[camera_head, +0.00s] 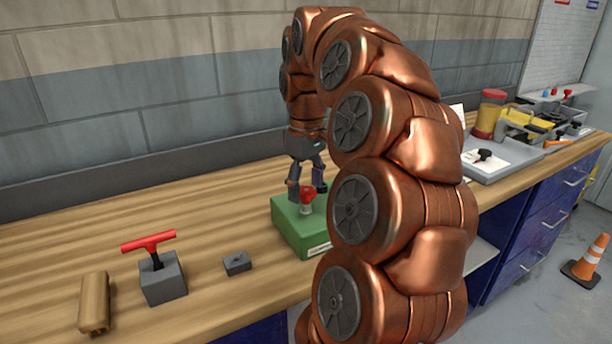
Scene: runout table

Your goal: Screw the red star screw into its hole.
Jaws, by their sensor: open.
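The red star screw (308,195) stands upright on top of a green block (294,230) on the wooden table. Its red head shows above a pale shank or collar; how deep it sits in the block, and the hole itself, I cannot tell. My gripper (307,190) points down at the block from above, its dark fingers apart and open. The fingers are close by the red head, one to each side or just behind it; I cannot tell whether they touch it. My copper arm hides the right part of the green block.
A grey block with a red T-handle (149,242), a small grey block (237,263) and a wooden block (95,303) stand at left on the table (212,232). At right are a grey tray (480,172), a red-lidded jar (489,115) and bins. An orange cone (586,262) stands on the floor.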

